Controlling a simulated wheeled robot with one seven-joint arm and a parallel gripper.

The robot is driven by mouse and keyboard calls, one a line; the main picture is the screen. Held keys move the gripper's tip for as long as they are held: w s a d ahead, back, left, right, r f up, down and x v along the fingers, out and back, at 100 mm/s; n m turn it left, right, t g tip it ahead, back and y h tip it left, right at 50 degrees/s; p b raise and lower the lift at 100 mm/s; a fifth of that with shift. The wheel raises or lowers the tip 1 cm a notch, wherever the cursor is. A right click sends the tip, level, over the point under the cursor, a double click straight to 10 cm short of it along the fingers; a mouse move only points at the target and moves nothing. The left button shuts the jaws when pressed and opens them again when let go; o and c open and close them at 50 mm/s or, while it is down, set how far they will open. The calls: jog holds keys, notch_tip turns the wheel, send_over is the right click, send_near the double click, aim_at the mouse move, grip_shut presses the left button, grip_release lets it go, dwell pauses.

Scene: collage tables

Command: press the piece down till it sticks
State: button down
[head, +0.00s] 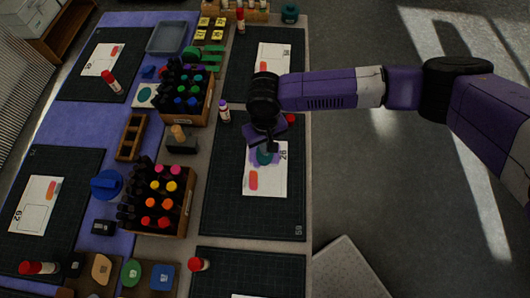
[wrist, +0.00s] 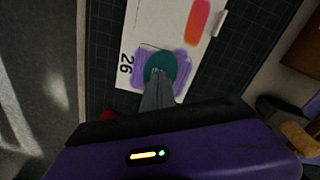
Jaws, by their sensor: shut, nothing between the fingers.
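The piece, a dark teal round shape (head: 264,157), lies on a purple patch of the white card marked 26 (head: 279,181). In the wrist view the teal piece (wrist: 161,66) sits inside the purple scribble on the card (wrist: 188,60). My gripper (head: 268,147) is shut and points down at the piece. In the wrist view its closed fingers (wrist: 157,78) overlap the near part of the piece; whether they touch it I cannot tell. The card also bears an orange-red rounded shape (head: 253,180) and lies on a dark cutting mat (head: 227,198).
Crates of coloured bottles (head: 187,225) and (head: 208,105) stand left of the mat. Other mats with cards lie around. The floor right of the table is clear except for a pale slab (head: 345,272).

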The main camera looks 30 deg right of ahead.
jog(key=shift+f+b, duration=0.35)
jog(key=shift+f, duration=0.5)
dwell(0.8)
jog(key=shift+r, duration=0.1)
notch_tip(320, 180, up, 7)
jog(key=p, duration=0.7)
dwell(0.3)
dwell(0.4)
